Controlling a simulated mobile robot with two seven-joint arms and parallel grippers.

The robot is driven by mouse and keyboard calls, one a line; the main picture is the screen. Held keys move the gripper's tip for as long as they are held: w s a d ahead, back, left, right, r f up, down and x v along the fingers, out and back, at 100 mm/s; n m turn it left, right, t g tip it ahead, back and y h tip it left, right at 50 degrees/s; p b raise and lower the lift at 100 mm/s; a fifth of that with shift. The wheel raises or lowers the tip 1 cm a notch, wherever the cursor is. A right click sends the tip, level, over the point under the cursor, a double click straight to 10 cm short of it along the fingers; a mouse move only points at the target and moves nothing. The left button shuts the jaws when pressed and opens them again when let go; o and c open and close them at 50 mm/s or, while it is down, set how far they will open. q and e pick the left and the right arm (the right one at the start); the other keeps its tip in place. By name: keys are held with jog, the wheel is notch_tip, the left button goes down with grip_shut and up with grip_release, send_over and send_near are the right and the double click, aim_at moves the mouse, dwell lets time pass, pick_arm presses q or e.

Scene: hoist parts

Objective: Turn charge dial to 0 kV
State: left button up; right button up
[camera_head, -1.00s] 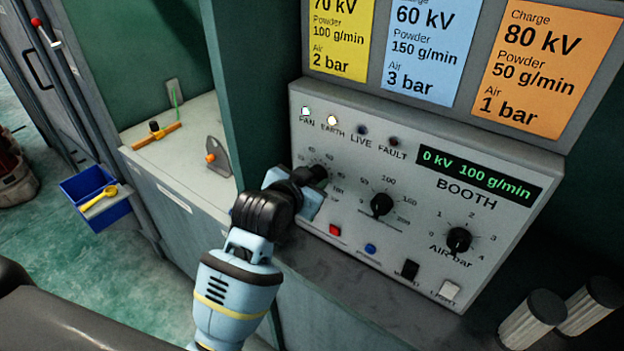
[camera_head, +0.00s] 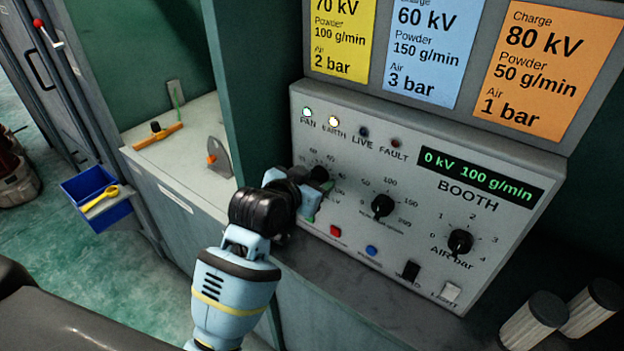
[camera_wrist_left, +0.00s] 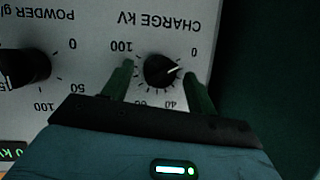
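The charge dial (camera_head: 318,173) is a black knob at the left of the grey booth panel (camera_head: 340,130). In the left wrist view the charge dial (camera_wrist_left: 162,70) appears upside down, with its white pointer line aimed towards the 0 end of the scale. The panel display (camera_head: 480,175) reads 0 kV 100 g/min. My left gripper (camera_head: 312,193) is at the dial in the head view. In the wrist view its two green fingers (camera_wrist_left: 158,85) are spread, one on each side of the knob, with visible gaps. My right gripper is not in view.
The powder dial (camera_head: 382,205) and air dial (camera_head: 460,242) sit to the right. Red (camera_head: 336,231) and blue (camera_head: 372,250) buttons are below. A green wall edge (camera_head: 250,110) stands left of the panel. Filter cylinders (camera_head: 535,318) stand at lower right.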

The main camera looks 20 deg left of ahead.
pick_arm(q)
jog(key=v, duration=0.7)
jog(key=shift+s+r, duration=0.15)
jog(key=shift+s, duration=0.2)
jog(key=shift+a, duration=0.1)
dwell(0.3)
jog(key=s+a+f+n+g, duration=0.1)
jog(key=s+f, duration=0.4)
jog(key=f, duration=0.4)
jog(key=s+a+f+g+y, duration=0.1)
jog(key=s+f, duration=0.4)
jog(key=f, duration=0.4)
jog(key=s+a+f+n+g, duration=0.1)
jog(key=s+f, duration=0.5)
jog(key=f, duration=0.4)
jog(key=s+f, duration=0.6)
jog(key=s, duration=0.4)
jog(key=shift+a+g, duration=0.3)
jog(key=shift+g, duration=0.1)
